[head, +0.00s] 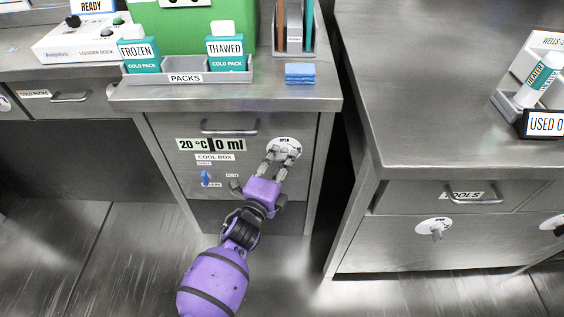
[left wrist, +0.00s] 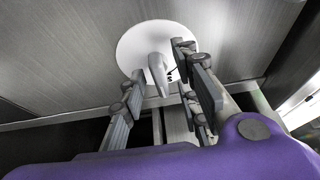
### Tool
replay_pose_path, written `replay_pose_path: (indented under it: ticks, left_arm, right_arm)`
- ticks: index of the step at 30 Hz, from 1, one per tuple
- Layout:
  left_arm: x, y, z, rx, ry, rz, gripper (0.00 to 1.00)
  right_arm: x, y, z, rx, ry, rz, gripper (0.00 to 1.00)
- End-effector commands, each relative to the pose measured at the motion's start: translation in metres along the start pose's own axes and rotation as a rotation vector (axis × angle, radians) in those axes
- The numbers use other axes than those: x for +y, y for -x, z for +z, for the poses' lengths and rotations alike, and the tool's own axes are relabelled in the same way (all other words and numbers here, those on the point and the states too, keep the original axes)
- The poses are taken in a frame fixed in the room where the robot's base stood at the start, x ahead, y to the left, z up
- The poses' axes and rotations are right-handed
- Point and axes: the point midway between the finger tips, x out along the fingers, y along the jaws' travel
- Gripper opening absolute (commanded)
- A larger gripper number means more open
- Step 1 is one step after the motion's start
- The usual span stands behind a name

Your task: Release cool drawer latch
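The cool drawer (head: 165,130) is a grey front with a bar handle (head: 230,128), a "20 °C" and "0 ml" readout and a "COOL BOX" label. Its latch is a round white plate (head: 272,146) marked "OPEN", at the upper right of the front. In the left wrist view the latch's grey knob (left wrist: 157,72) stands out from the white plate (left wrist: 130,48). My left gripper (head: 283,153) is at the latch, its fingers partly covering the plate. In the left wrist view it is open (left wrist: 166,82), with the knob between the fingertips and gaps visible. My right gripper is not in view.
A blue valve lever (head: 205,178) is low on the same front. Above are a packs tray (head: 188,78) and a blue pad stack (head: 299,73). A tools drawer (head: 400,197) with another knob (head: 435,229) stands right, across a gap. The floor in front is clear.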

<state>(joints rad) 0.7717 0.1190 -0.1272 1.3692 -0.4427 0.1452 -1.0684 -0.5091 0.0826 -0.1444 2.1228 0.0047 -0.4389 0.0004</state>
Motion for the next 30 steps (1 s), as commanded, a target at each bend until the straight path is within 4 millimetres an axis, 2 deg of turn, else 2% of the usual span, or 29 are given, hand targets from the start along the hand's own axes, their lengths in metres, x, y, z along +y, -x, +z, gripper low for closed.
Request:
replay_pose_path:
  ticks: [7, 12, 14, 23, 30]
  left_arm:
    - [0.000, -0.001, 0.000, 0.000, 0.001, 0.001, 0.28]
    - [0.000, 0.000, 0.000, 0.000, 0.001, 0.001, 0.06]
    - [0.000, 0.000, 0.000, 0.000, 0.001, 0.001, 0.00]
    - [0.001, 0.000, 0.000, 0.000, 0.012, -0.003, 0.00]
    - [0.004, 0.000, 0.000, -0.001, 0.096, -0.037, 0.00]
  right_arm:
    - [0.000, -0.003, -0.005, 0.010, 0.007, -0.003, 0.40]
    - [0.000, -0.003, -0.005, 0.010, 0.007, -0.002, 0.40]
    - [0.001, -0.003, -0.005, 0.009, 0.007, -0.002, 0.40]
    - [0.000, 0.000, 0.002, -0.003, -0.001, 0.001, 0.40]
    - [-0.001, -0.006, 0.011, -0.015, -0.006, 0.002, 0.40]
